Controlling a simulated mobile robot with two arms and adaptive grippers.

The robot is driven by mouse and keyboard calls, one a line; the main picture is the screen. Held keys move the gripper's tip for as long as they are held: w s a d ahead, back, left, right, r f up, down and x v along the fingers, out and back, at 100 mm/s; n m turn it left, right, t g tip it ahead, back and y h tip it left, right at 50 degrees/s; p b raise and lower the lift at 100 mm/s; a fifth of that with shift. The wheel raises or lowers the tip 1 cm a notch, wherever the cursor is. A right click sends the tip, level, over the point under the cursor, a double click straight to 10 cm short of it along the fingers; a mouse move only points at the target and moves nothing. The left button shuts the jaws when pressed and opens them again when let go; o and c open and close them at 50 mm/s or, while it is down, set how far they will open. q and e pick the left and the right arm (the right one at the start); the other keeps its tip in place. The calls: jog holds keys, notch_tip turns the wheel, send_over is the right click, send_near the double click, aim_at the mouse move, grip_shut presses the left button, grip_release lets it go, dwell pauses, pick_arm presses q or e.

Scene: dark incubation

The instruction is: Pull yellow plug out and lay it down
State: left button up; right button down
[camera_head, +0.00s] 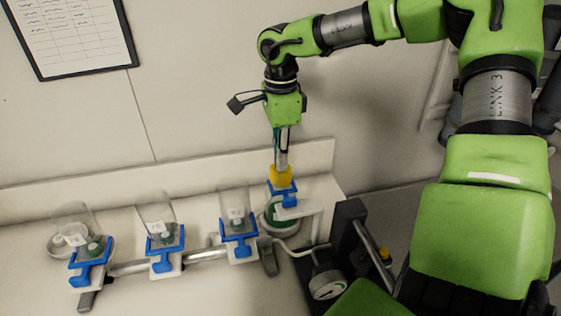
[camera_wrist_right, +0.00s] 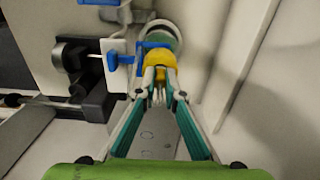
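The yellow plug (camera_head: 281,176) is at the rightmost blue clamp (camera_head: 284,193) of the row, above a round vessel (camera_head: 276,216) with green in it. My right gripper (camera_head: 281,165) comes down on the plug from above. In the right wrist view the fingertips (camera_wrist_right: 160,92) are close together at the yellow plug (camera_wrist_right: 159,62), with the plug between or just beyond them. Whether they grip it firmly is hard to see. The plug appears at the vessel's mouth; whether it is seated is hidden. My left gripper is not in view.
Several clear vessels in blue clamps, such as the one at left (camera_head: 89,252), stand along a metal rail (camera_head: 128,268). A gauge (camera_head: 327,283) and a dark post (camera_head: 347,228) are at the right. The bench front (camera_head: 215,295) is clear. A clipboard (camera_head: 75,35) hangs on the wall.

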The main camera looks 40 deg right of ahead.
jog(key=shift+r, duration=0.1)
jog(key=shift+r+p, duration=1.7)
jog(key=shift+r, duration=1.25)
jog(key=shift+r, duration=0.1)
